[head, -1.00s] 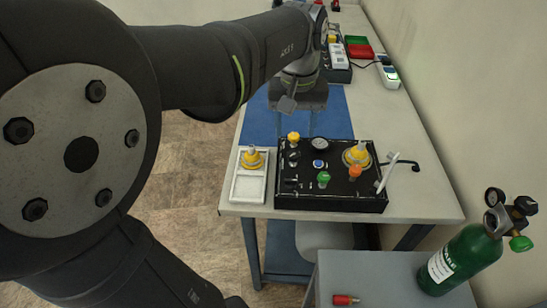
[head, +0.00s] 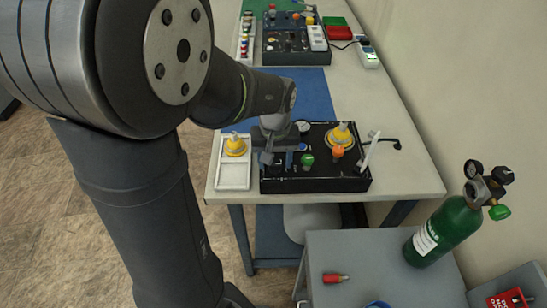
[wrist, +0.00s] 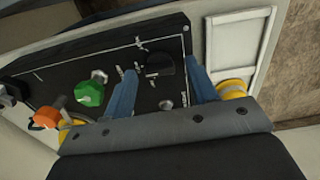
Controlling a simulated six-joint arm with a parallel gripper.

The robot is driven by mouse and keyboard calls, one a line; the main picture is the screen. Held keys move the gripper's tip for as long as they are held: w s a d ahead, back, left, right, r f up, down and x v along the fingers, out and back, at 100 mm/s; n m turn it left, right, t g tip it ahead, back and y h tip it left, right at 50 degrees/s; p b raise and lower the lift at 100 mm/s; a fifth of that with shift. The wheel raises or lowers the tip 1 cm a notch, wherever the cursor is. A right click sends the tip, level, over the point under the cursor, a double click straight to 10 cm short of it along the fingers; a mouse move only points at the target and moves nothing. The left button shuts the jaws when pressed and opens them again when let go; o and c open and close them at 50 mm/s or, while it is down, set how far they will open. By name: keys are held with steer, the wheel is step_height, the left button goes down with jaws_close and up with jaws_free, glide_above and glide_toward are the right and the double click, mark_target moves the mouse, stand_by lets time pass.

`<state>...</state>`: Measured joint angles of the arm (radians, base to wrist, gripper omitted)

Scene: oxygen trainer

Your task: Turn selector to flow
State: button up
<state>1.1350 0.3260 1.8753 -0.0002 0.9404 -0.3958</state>
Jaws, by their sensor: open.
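The black trainer panel (head: 340,186) lies on the bench, with a green knob (head: 307,159) and an orange knob (head: 337,151) on top. My gripper (head: 268,152) is over the panel's left part and hides the controls there. In the wrist view, the blue fingers of my gripper (wrist: 163,76) are spread apart. A round black knob (wrist: 160,66), perhaps the selector, shows between the fingertips. I cannot tell whether the fingers touch it. The green knob (wrist: 90,93) and orange knob (wrist: 46,117) lie to its left. Its pointer direction and markings are unreadable.
A white tray (head: 233,184) with a yellow fitting (head: 234,146) is left of the panel. Another yellow fitting (head: 341,134) stands on the panel's back right. A green cylinder (head: 447,230) is on the grey side table (head: 375,265). The blue mat (head: 310,95) behind is clear.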

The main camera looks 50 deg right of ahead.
mark_target(275, 164)
steer(key=shift+f, duration=0.1)
steer(key=c, duration=1)
steer(key=shift+m, duration=0.3)
steer(key=o, duration=1)
step_height(275, 164, up, 18)
steer(key=shift+f, duration=0.25)
steer(key=shift+f, duration=0.15)
